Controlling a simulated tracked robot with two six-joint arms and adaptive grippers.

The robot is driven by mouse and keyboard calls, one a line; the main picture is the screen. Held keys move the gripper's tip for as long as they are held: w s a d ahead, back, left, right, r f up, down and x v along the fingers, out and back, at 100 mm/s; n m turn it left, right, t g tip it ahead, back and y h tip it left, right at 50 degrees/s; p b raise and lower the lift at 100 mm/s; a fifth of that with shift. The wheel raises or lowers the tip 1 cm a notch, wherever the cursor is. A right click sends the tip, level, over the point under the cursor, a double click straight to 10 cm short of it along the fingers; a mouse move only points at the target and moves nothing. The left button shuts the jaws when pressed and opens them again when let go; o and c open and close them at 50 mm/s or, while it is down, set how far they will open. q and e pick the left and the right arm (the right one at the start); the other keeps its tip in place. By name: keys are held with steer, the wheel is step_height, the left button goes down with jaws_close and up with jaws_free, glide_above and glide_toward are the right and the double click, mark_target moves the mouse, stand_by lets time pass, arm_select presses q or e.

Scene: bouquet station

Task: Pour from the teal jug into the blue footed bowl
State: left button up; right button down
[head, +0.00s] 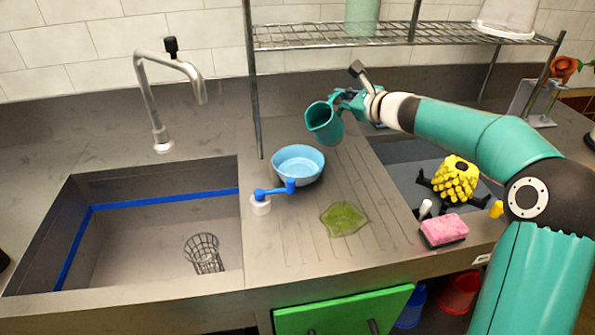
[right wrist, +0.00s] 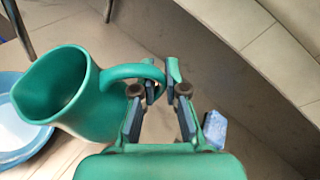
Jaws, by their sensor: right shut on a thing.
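The teal jug (head: 325,122) is in the air just above and to the right of the blue footed bowl (head: 299,164) in the head view. Its mouth faces left and toward the camera, so it looks tilted. My right gripper (head: 349,101) is shut on the jug's handle; the right wrist view shows the fingers (right wrist: 152,92) at the handle of the jug (right wrist: 80,92). The bowl stands on the ribbed drainboard, and part of its rim shows in the right wrist view (right wrist: 12,130). I cannot see any liquid stream. My left gripper is not in view.
A green leaf-shaped dish (head: 344,218) and a pink sponge (head: 443,230) lie to the right. A wire shelf (head: 400,37) hangs behind. A sink (head: 150,235) opens at left.

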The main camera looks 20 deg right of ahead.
mark_target(333, 96)
steer(key=shift+s+a+r+n+t+h+b, duration=0.15)
steer(key=shift+a+n+t+b, duration=0.25)
steer(key=shift+b, duration=1)
steer(key=shift+s+a+n+t+h+b, duration=0.2)
steer(key=shift+a+n+b, duration=0.3)
steer(key=shift+b, duration=0.9)
steer(key=shift+s+a+r+n+t+h+b, duration=0.15)
steer(key=shift+n+b, duration=0.45)
steer(key=shift+b, duration=0.8)
steer(key=shift+r+p, duration=0.45)
steer(key=shift+s+a+b, duration=0.1)
steer(key=shift+a+b, duration=0.05)
steer(key=shift+b, duration=0.25)
steer(key=shift+s+a+r+n+t+b, duration=0.15)
steer(key=shift+a+r+n+t+b, duration=0.2)
steer(key=shift+r+n+b, duration=0.3)
steer(key=shift+s+a+f+n+t+b, duration=0.3)
steer(key=shift+a+n+b, duration=0.35)
steer(key=shift+b, duration=1.3)
steer(key=shift+r, duration=0.1)
